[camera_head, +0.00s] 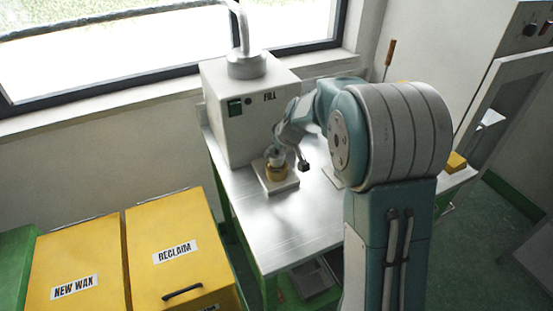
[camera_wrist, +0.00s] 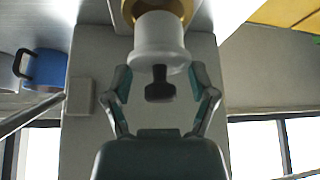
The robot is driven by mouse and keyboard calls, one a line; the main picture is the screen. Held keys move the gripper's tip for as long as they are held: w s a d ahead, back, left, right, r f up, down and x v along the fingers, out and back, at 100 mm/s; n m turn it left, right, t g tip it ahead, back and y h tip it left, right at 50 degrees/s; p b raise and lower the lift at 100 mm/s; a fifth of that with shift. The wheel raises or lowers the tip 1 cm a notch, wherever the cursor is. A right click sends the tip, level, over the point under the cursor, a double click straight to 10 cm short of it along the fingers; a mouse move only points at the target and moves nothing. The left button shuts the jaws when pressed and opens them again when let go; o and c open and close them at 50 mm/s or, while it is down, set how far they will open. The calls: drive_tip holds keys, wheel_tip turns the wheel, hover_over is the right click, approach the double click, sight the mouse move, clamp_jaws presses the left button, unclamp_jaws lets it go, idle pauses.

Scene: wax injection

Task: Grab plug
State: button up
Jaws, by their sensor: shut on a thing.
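The plug (camera_wrist: 158,38) is a pale round piece with a short dark knob facing my wrist. My gripper (camera_wrist: 161,80) has one finger on each side of it in the wrist view, shut on it. A golden-yellow ring-shaped piece (camera_wrist: 184,8) is just beyond the plug at the top edge of that view. In the head view my gripper (camera_head: 277,153) reaches down to the yellow round piece (camera_head: 277,174), which sits on a small pale plate (camera_head: 285,187) in front of the filling machine. My gripper largely hides the plug there; whether it is seated or lifted cannot be told.
The white FILL machine (camera_head: 222,130) stands close behind the plate. The metal table (camera_head: 290,235) is clear toward its front. Yellow bins marked NEW WAX (camera_head: 80,255) and RECLAIM (camera_head: 165,220) stand at the left. A yellow block (camera_head: 456,162) lies at the right.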

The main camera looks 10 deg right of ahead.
wheel_tip(320, 180, up, 13)
drive_tip(key=shift+r, duration=0.2)
